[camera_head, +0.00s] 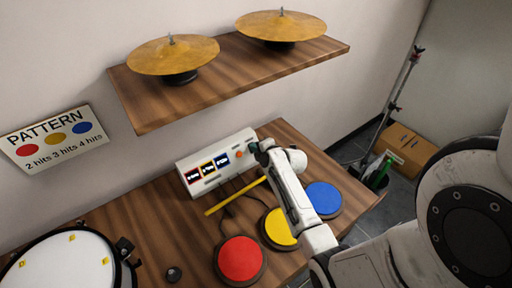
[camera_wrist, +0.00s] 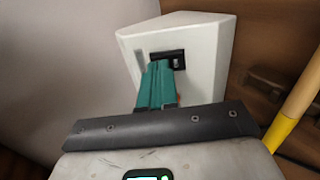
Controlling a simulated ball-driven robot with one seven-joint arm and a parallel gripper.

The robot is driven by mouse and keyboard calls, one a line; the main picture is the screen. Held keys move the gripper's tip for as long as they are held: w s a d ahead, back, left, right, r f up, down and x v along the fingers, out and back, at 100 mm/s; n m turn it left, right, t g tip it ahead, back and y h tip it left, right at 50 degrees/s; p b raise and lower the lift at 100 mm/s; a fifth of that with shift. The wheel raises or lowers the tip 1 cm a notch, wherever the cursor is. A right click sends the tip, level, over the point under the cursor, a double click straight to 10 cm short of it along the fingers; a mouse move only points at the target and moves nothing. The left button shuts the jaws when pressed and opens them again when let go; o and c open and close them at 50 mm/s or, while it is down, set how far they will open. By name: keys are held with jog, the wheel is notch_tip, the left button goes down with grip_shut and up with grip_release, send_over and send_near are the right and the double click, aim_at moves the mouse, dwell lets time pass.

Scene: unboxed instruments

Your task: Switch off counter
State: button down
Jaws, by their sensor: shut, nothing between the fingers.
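The counter (camera_head: 205,177) is a white box with several small display panels and an orange button on its front, standing on the wooden table against the wall. The wrist view shows the counter's white end face (camera_wrist: 205,40) with a black switch (camera_wrist: 178,57) set in it. My gripper (camera_wrist: 159,66) has teal fingers, closed together with nothing between them. Its tips are at the lower left of the switch and cover part of it; I cannot tell whether they touch. In the head view my gripper (camera_head: 255,147) is at the counter's right end, mostly hidden by my wrist.
A yellow stick (camera_head: 235,195) lies in front of the counter. Red (camera_head: 240,259), yellow (camera_head: 279,226) and blue (camera_head: 324,198) pads sit on the table (camera_head: 180,235). A shelf (camera_head: 225,75) with two cymbals hangs above. A drum (camera_head: 60,265) is at lower left.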

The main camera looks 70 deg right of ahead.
jog(key=shift+f, duration=0.1)
dwell(0.3)
jog(key=shift+w+f+b, duration=0.1)
jog(key=shift+w+b, duration=0.2)
jog(key=shift+b, duration=0.65)
jog(key=shift+w+d+r, duration=0.1)
jog(key=shift+w+r, duration=0.1)
jog(key=shift+r, duration=0.25)
jog(key=shift+f, duration=0.25)
jog(key=shift+r+p, duration=0.1)
jog(key=shift+p, duration=0.2)
jog(key=shift+w+d+r+p, duration=0.1)
jog(key=shift+w+r+p, duration=0.1)
jog(key=shift+r, duration=0.2)
jog(key=shift+w+d+r+p, duration=0.1)
jog(key=shift+r+p, duration=0.05)
jog(key=shift+r, duration=0.25)
jog(key=shift+s+f, duration=0.1)
jog(key=shift+s, duration=0.05)
